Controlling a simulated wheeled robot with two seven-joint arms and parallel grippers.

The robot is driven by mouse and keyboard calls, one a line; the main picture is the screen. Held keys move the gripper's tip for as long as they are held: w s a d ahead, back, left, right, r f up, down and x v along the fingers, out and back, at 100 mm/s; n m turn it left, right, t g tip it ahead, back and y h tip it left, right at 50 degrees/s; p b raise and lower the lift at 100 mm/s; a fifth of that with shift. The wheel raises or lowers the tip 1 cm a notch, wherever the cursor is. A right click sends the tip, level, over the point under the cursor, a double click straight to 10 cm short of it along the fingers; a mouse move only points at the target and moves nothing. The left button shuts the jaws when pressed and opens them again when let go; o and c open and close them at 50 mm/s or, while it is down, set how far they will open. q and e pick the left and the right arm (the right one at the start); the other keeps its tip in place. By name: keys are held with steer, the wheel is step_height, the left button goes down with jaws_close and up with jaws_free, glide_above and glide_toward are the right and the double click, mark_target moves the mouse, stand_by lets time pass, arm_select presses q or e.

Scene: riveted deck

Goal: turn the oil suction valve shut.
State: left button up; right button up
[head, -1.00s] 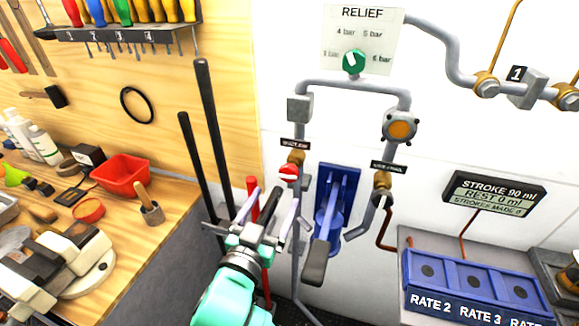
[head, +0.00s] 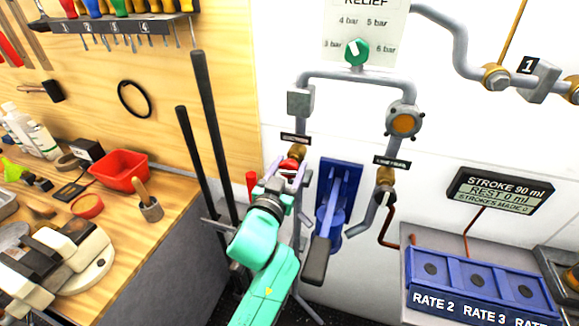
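A brass valve with a red handle or knob (head: 290,163) sits on the left pipe, below a small dark label (head: 295,138) too small to read surely. A second brass valve (head: 386,178) with a pale lever sits on the right pipe, under another small label (head: 392,162). Which one is the oil suction valve I cannot tell from the labels. My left gripper (head: 287,172) is at the left valve, its fingers apart on either side of the red handle. Contact is unclear, and the hand hides the valve's lower part. My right gripper is not in view.
A blue pump bracket with a dark-ended lever (head: 316,260) stands just right of my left arm. Two black rods (head: 213,140) and a red-topped post (head: 252,184) stand to its left. A green relief dial (head: 357,51) is above. A workbench with a red bin (head: 119,173) is left.

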arm_select(q)
steer(key=shift+m, duration=0.7)
steer(key=o, duration=1.4)
steer(key=p+v, duration=0.1)
steer(key=v, duration=0.6)
steer(key=shift+s, duration=0.1)
steer(key=b, duration=0.1)
glide_toward(288, 172)
steer(key=v, duration=0.3)
steer(key=shift+r, duration=0.15)
